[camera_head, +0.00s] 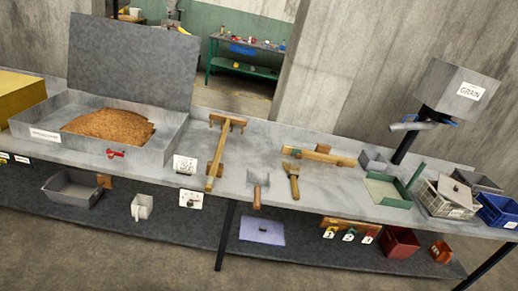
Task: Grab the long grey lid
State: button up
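A long grey lid (132,60) stands upright, leaning slightly back, along the rear edge of a wide grey metal box (158,152) at the left of the bench. The box is open in front of it and holds a heap of brown grain (108,124). I cannot tell whether the lid is hinged to the box. A smaller grey lid-like piece with a knob (455,190) lies on a light crate at the right. My gripper is not in view.
The grey bench (330,200) carries a wooden rake (222,150), a scoop (257,188), a brush (293,180), a green-edged tray (385,190) and a blue bin (498,211). A yellow block (20,95) stands left of the box. A grain hopper (455,90) rises at right.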

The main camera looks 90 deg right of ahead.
aim_at(448, 189)
jog(key=z, duration=0.8)
jog(key=i, duration=0.1)
jog(key=z, duration=3.05)
jog(key=k, duration=0.8)
jog(key=z, duration=0.25)
jog(key=i, duration=0.8)
jog(key=u, duration=0.15)
